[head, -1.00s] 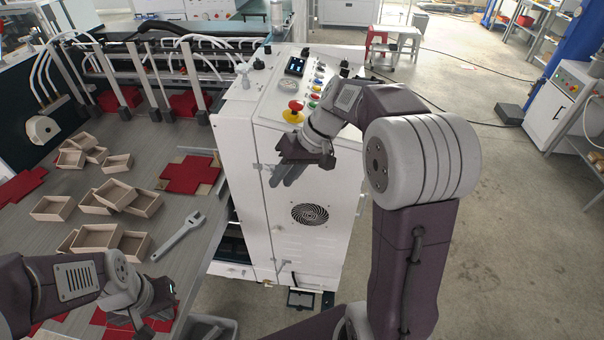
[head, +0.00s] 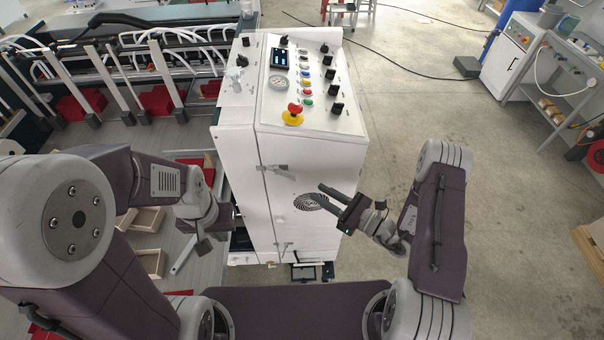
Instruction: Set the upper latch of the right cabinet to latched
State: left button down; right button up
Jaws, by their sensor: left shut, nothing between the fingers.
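The white cabinet (head: 240,150) stands in the middle of the head view, with a door seam down its front. The upper latch (head: 272,168) is a small grey bar lying roughly level near the seam. A similar lower latch (head: 284,245) sits near the cabinet's foot. My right gripper (head: 328,194) is in front of the vent, right of and below the upper latch, apart from it. Its two fingers are spread and empty. My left gripper (head: 218,228) is shut and empty, left of the cabinet's front; its fingertips are hard to make out.
A sloped panel (head: 350,122) with knobs, coloured buttons and a red-and-yellow stop button (head: 293,114) tops the cabinet. A round vent (head: 311,202) is on the front. Wooden boxes (head: 149,219) lie on the table at left.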

aim_at(285, 175)
jog(key=p+x, duration=0.4)
jog(key=x, duration=0.5)
jog(key=shift+a, duration=0.15)
jog(key=shift+w+f, duration=0.1)
grip_shut()
jog(key=shift+w, duration=0.1)
dwell(0.8)
